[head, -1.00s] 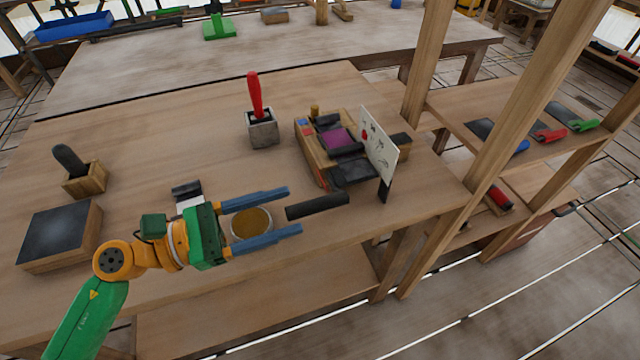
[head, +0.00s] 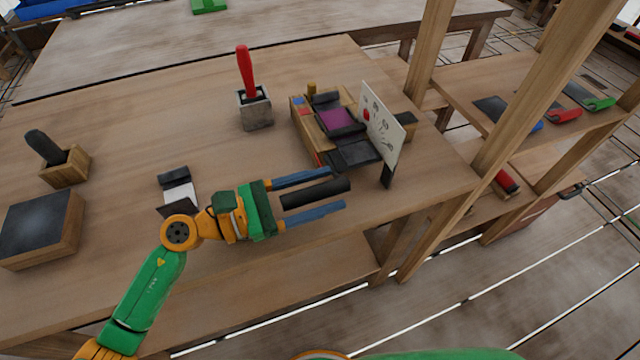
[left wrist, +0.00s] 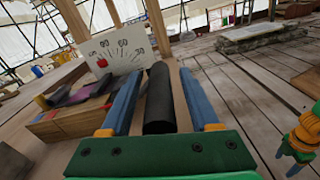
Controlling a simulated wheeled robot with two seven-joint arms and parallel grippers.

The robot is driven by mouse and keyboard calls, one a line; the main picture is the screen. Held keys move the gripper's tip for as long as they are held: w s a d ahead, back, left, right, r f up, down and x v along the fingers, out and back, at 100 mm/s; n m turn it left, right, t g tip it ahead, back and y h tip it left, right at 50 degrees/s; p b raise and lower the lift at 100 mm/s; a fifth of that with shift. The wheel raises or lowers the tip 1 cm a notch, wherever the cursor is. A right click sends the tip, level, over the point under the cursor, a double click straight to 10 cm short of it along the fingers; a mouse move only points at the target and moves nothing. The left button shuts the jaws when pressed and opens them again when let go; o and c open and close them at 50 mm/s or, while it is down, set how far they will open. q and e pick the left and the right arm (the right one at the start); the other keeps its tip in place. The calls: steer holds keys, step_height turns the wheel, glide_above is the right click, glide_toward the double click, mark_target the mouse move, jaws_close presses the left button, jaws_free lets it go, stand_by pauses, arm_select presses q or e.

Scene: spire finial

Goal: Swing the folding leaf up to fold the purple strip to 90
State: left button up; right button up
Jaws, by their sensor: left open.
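The folding device (head: 310,140) is a low wooden block at the table's right side. Its purple strip (head: 337,119) lies flat beside dark bars, with the dark leaf (head: 353,154) lying low in front. A white dial board (head: 382,125) with a red mark stands upright at its right; it also shows in the left wrist view (left wrist: 118,52). A black round bar (head: 305,195) lies between the blue fingers of my open left gripper (head: 336,188), with gaps at both sides in the left wrist view. Whether the bar joins the leaf is unclear. My right gripper (left wrist: 297,145) shows small.
A red-handled tool in a grey block (head: 255,108) stands left of the device. A small dark and white item (head: 178,190), a wooden holder (head: 65,165) and a dark-topped block (head: 40,228) are further left. Wooden posts (head: 515,105) and shelves rise at the right.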

arm_select(q)
jaws_close()
stand_by(1.4)
